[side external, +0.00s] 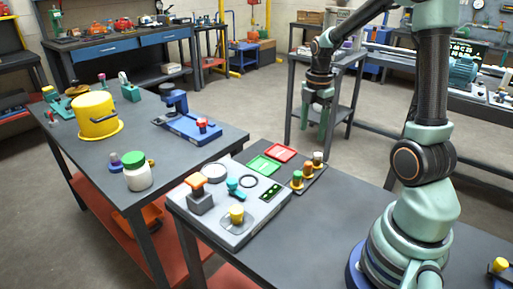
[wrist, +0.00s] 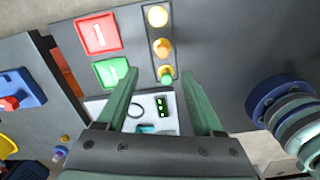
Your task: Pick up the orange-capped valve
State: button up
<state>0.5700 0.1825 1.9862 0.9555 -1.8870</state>
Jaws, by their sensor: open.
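An orange-capped piece, seemingly the valve (side external: 308,170), stands in the middle of a short row on a dark strip at the table's back edge. It also shows in the wrist view (wrist: 162,47). A green-capped piece (side external: 297,179) stands on its near side and a yellow-capped piece (side external: 318,158) on its far side. My gripper (side external: 318,122) hangs above and behind the row, fingers pointing down. In the wrist view its fingers (wrist: 159,78) are apart with nothing held; the orange cap shows just beyond the tips, apart from them.
Left of the row lie a red plate (side external: 281,153) and a green plate (side external: 263,165). A pale control panel (side external: 230,238) carries another orange cap on a grey block (side external: 196,184). A second table (side external: 165,147) stands left. The dark tabletop (side external: 335,200) right of the row is clear.

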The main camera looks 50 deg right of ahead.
aim_at(309, 163)
jog(key=shift+n, duration=0.4)
jog(key=f, duration=0.7)
jog(key=shift+s+d+f, duration=0.15)
jog(key=shift+d+f, duration=0.15)
jog(key=f, duration=0.4)
jog(key=shift+a, duration=0.35)
jog(key=shift+f, duration=0.6)
grip_shut()
